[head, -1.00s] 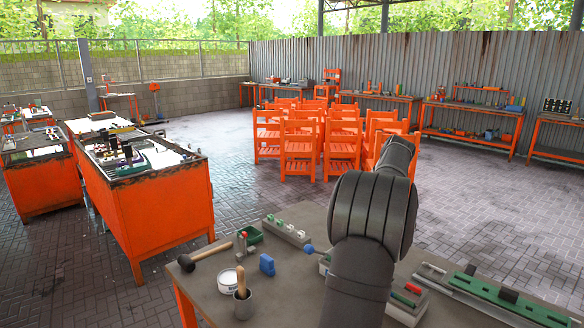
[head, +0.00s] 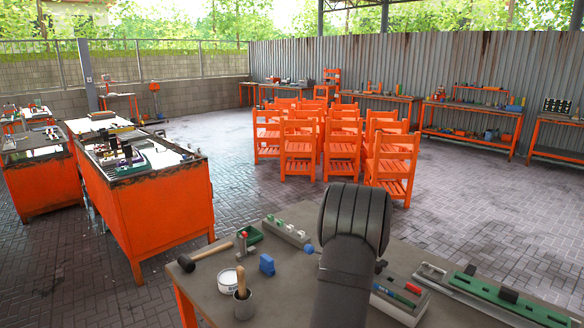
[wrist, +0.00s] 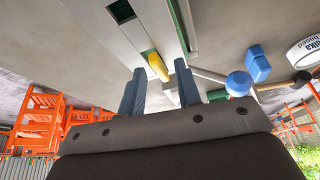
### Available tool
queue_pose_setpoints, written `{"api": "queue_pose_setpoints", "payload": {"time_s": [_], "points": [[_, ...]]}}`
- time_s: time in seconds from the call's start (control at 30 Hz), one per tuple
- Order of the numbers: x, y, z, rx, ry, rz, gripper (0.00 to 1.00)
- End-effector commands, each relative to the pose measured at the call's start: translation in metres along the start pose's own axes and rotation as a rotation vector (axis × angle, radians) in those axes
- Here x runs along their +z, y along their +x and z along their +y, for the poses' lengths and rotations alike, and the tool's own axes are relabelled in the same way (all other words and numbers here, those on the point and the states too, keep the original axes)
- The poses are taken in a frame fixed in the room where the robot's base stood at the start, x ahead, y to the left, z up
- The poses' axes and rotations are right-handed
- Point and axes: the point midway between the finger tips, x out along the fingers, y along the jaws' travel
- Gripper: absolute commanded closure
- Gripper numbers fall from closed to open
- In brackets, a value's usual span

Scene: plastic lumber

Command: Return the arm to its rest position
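My arm (head: 350,265) rises in front of the workbench in the head view and hides part of its top. My gripper (wrist: 159,68) is out of sight there, behind the arm. In the wrist view its two dark fingers stand apart with a clear gap, and nothing is held between them. A yellow piece (wrist: 157,66) shows beyond the gap, on or near a grey tray; I cannot tell its exact distance.
The workbench (head: 210,300) carries a mallet (head: 205,254), a white tub (head: 229,279), a cup with a brush (head: 243,306), a blue block (head: 267,264), a pen tray (head: 400,302) and a green rail (head: 510,301). Orange chairs (head: 300,145) stand beyond.

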Motion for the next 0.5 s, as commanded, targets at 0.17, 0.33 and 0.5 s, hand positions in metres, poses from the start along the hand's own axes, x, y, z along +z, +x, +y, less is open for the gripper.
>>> {"api": "queue_pose_setpoints", "payload": {"time_s": [0.17,0.33,0.5], "points": [[-0.0002,0.0004,-0.0025,0.05,0.121,-0.001,0.69],[-0.0007,0.0002,-0.0035,0.096,0.231,-0.001,0.69],[-0.001,0.0002,-0.0044,0.138,0.334,0.0,0.69]]}}
